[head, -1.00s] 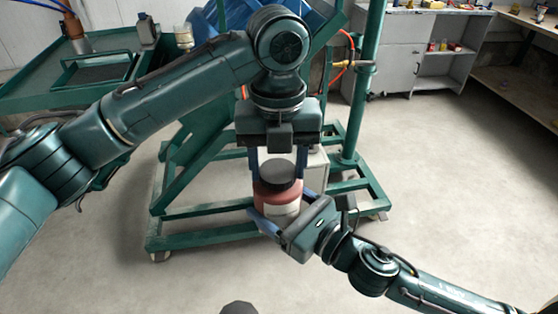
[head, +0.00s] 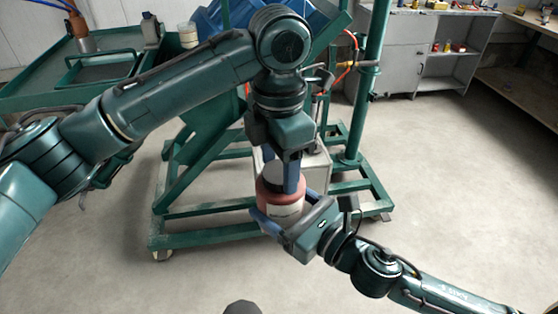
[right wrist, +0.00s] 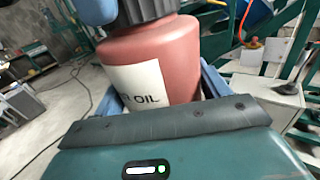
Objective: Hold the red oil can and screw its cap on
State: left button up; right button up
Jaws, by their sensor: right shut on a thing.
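The red oil can (head: 272,196), with a white label, stands upright in my right gripper (head: 268,222). My right gripper is shut on the can's body. A dark ribbed cap (right wrist: 150,10) sits on top of the can; the head view shows its top (head: 273,172). My left gripper (head: 281,172) points down over the can, its blue fingers on either side of the cap. I cannot tell whether they press on it. A blue fingertip (right wrist: 95,10) shows beside the cap.
A green wheeled frame (head: 200,235) stands close behind the can. A green bench (head: 75,80) is at the far left and a grey cabinet (head: 400,60) at the back right. The floor (head: 450,180) at right is clear.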

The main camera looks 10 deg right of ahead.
pick_arm(q)
jog(key=o, duration=0.3)
jog(key=shift+o, duration=0.2)
jog(key=shift+r, duration=2.25)
jog(key=shift+c, duration=0.4)
